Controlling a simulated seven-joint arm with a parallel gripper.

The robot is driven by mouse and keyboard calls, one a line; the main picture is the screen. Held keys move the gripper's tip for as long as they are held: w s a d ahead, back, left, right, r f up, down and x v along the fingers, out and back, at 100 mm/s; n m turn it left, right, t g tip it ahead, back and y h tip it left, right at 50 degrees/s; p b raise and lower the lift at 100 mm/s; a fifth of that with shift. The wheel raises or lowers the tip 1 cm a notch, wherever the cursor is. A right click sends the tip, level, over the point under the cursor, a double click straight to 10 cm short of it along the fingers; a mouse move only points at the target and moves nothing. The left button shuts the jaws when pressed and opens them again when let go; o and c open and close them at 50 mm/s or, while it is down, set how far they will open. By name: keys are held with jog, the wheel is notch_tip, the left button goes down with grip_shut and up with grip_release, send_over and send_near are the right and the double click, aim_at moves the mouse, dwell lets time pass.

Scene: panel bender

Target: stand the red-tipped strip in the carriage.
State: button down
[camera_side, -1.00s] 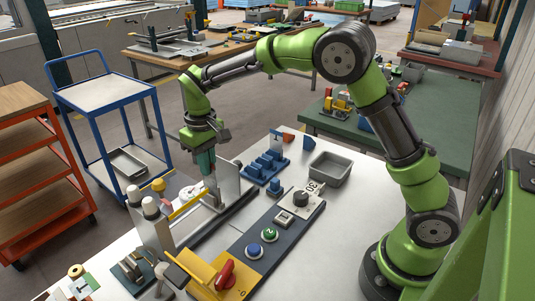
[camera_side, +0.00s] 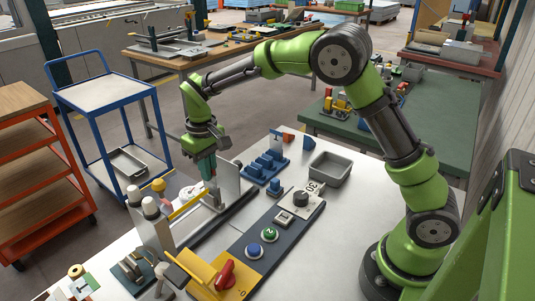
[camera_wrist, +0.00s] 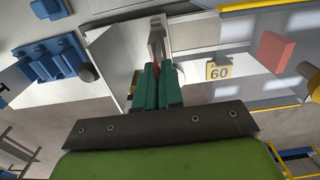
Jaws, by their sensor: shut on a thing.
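My gripper (camera_side: 208,168) has teal fingers and is low over the bender at the left of the table in the side view. In the wrist view, my gripper (camera_wrist: 157,86) is shut on the red-tipped strip (camera_wrist: 155,73), whose red part shows between the fingers. The fingers hide much of the strip. A pale upright metal plate (camera_side: 229,184) stands just right of the fingers in the side view, and the plate also shows in the wrist view (camera_wrist: 113,58). I cannot tell the carriage apart clearly, or whether the strip touches it.
A blue rack (camera_side: 265,165) and a grey bin (camera_side: 330,169) stand behind. A control panel with a red handle (camera_side: 226,275) and buttons lies in front. A yellow bar (camera_side: 188,207) and white-topped posts are near the gripper. A tag reading 60 (camera_wrist: 218,71) is close by.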

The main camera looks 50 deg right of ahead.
jog(key=shift+f, duration=0.7)
jog(key=c, duration=0.9)
grip_release()
jog(key=shift+o, duration=0.2)
jog(key=shift+r, duration=0.1)
jog(key=shift+r, duration=4.45)
